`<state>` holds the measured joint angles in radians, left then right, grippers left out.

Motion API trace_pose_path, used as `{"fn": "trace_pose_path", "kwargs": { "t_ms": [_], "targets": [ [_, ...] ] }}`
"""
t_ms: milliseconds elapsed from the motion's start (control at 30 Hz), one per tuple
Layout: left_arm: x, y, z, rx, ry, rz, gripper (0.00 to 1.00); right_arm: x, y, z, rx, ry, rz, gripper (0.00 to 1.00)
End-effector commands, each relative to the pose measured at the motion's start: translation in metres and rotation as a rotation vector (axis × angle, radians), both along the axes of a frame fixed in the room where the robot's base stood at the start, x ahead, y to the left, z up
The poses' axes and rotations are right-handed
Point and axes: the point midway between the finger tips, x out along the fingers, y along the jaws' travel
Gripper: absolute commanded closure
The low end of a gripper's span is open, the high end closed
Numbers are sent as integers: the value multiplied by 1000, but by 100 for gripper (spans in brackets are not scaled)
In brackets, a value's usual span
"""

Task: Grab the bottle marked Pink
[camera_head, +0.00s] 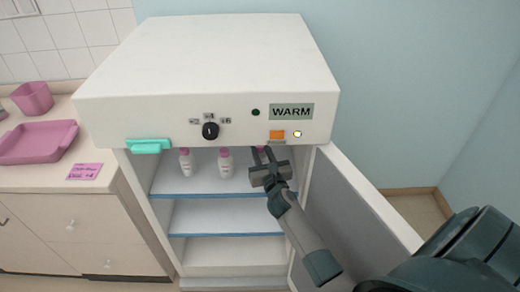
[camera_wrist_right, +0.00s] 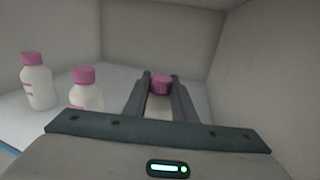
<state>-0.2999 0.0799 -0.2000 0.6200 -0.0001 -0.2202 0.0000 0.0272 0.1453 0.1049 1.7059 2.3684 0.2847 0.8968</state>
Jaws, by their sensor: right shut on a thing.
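Several white bottles with pink caps stand on the top shelf of the open cabinet. Two of them, the left bottle (camera_head: 185,163) and the middle bottle (camera_head: 225,163), stand free, and they also show at the left of the right wrist view (camera_wrist_right: 37,82). My right gripper (camera_head: 265,158) reaches into the cabinet and is shut on the rightmost bottle (camera_wrist_right: 160,86). Its pink cap shows between the fingers in the right wrist view; most of its body is hidden by the gripper. Its label cannot be read. My left gripper is not in view.
The white cabinet (camera_head: 210,70) is marked WARM and has a dial and a lit lamp. Its door (camera_head: 350,215) stands open to the right, close to my right arm. The lower shelves (camera_head: 225,217) look empty. A pink tray (camera_head: 38,142) lies on the left counter.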

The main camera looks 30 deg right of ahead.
Motion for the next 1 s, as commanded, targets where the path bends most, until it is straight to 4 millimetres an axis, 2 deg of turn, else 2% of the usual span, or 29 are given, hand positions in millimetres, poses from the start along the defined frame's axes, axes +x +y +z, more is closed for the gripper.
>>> {"fn": "trace_pose_path", "kwargs": {
  "t_ms": [33, 300, 333, 533, 800, 1000],
  "targets": [
    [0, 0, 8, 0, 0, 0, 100, 0, 0, 8, -1, -1, 0, 100],
    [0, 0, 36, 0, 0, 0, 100, -1, 0, 33, 0, 0, 1, 100],
    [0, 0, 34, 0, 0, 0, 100, -10, 4, 27, 1, 3, 1, 100],
    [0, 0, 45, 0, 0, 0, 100, -56, 17, 27, 2, 3, -1, 100],
    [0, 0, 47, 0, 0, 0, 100, -121, 38, 25, 1, 2, -1, 100],
    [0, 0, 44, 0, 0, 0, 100, -154, 49, 24, 0, 1, -1, 100]
  ]
}}
